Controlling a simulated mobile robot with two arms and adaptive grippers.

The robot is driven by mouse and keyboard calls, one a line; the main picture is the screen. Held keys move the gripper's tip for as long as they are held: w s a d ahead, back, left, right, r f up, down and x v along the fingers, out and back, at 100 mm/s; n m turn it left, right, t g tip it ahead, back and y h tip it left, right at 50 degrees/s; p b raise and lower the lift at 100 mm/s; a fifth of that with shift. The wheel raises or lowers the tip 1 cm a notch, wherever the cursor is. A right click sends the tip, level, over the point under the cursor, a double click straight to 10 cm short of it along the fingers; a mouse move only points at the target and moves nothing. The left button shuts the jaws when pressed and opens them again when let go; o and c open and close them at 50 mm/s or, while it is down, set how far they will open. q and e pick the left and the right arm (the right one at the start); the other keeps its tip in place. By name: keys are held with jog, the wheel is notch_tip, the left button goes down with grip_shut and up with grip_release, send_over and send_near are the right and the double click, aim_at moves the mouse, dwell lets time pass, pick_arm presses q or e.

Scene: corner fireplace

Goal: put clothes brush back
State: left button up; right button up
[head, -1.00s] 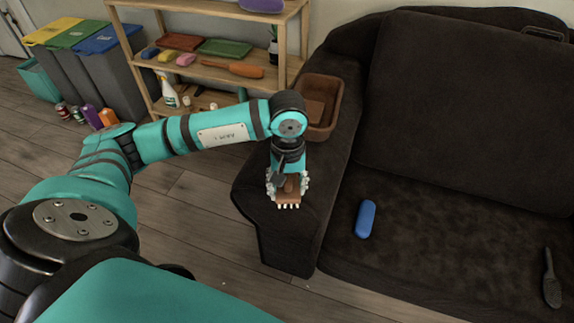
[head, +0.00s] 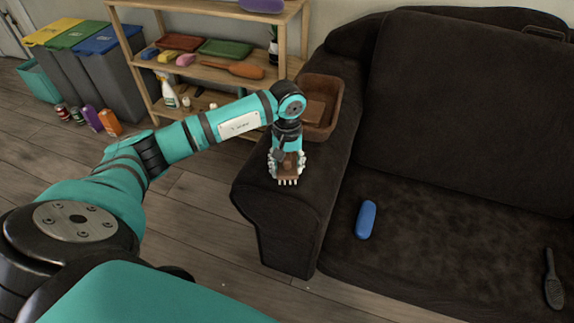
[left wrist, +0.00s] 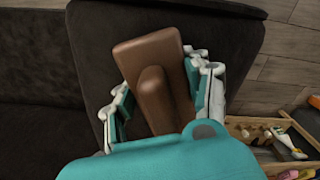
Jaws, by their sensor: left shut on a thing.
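A brown brush (head: 289,177) with a row of pale bristles, which looks like the clothes brush, is held in my left gripper (head: 287,168). The gripper is over the sofa's left armrest in the head view. In the left wrist view the brush (left wrist: 150,62) shows as a flat brown block with a raised grip, between the fingers (left wrist: 160,95). A brown open bin (head: 333,128) stands on the armrest just behind the gripper, with something brown inside. My right gripper is out of view.
A wooden shelf (head: 215,92) with coloured items and an orange brush-like thing (head: 232,70) stands behind. On the sofa seat (head: 440,235) lie a blue oblong case (head: 366,219) and a dark long-handled thing (head: 553,280). Colored bins (head: 110,70) stand at the back left.

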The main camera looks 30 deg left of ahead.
pick_arm(q)
jog(key=shift+f, duration=0.1)
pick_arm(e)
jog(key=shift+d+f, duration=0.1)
pick_arm(q)
jog(key=o, duration=1.1)
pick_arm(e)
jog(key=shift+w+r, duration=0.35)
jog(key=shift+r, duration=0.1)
pick_arm(q)
notch_tip(320, 180, up, 12)
jog(key=shift+r+p, duration=0.15)
jog(key=shift+p, duration=0.45)
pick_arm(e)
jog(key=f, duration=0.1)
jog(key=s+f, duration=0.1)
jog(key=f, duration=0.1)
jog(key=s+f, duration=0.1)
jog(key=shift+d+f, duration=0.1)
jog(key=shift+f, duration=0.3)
